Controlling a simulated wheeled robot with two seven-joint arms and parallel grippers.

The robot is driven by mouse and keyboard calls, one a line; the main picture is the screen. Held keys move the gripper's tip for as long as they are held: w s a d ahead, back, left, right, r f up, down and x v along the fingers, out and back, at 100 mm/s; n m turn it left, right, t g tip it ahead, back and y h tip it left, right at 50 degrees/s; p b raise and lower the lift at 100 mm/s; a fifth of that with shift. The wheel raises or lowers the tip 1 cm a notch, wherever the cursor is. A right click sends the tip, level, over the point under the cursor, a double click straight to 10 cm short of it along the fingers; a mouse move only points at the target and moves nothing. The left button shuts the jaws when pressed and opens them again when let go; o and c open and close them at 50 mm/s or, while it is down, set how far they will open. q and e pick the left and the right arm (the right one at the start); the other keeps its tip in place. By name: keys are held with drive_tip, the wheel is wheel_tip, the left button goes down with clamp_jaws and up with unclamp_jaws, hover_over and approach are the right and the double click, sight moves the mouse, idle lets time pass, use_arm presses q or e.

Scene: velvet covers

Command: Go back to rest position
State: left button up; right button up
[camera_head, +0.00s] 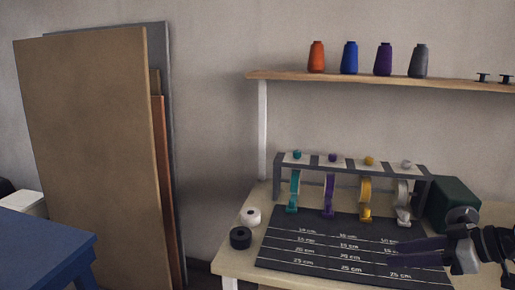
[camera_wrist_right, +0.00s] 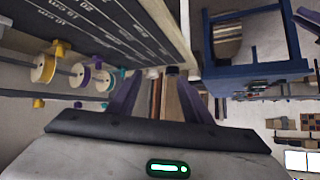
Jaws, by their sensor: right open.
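My right gripper (camera_head: 398,252) comes in from the right edge of the head view, above the right part of the dark measuring mat (camera_head: 300,252). Its dark purple fingers point left. In the right wrist view its two fingers (camera_wrist_right: 154,76) stand apart with nothing between them. The picture there is tilted, with the mat at upper left. My left gripper is in neither view.
A grey rack (camera_head: 278,170) with teal, purple, yellow and white ribbon rolls stands behind the mat. A dark green box (camera_head: 452,200) is behind my right gripper. A wooden shelf (camera_head: 360,82) holds thread cones. A blue table (camera_head: 40,245) stands at left.

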drive_tip(key=s+a+f+m+h+b, duration=0.1)
drive_tip(key=s+a+f, duration=0.25)
drive_tip(key=f, duration=0.55)
drive_tip(key=s+a+f+m+h+b, duration=0.1)
drive_tip(key=s+a+f, duration=0.25)
drive_tip(key=f, duration=0.65)
drive_tip(key=s+a+f+m+h+b, duration=0.1)
drive_tip(key=s+a+f+b, duration=0.2)
drive_tip(key=f, duration=0.6)
drive_tip(key=s+a+f+m+h, duration=0.1)
drive_tip(key=s+a+f, duration=0.1)
drive_tip(key=s, duration=0.4)
drive_tip(key=s+a+f+m+t+h+b, duration=0.1)
drive_tip(key=s+a+f, duration=0.2)
drive_tip(key=s, duration=0.3)
drive_tip(key=s+a+f+m+b, duration=0.1)
drive_tip(key=s+a+f, duration=0.2)
drive_tip(key=s, duration=0.3)
drive_tip(key=shift+a+f+h, duration=0.15)
drive_tip(key=shift+f+h, duration=0.25)
drive_tip(key=shift+f, duration=0.05)
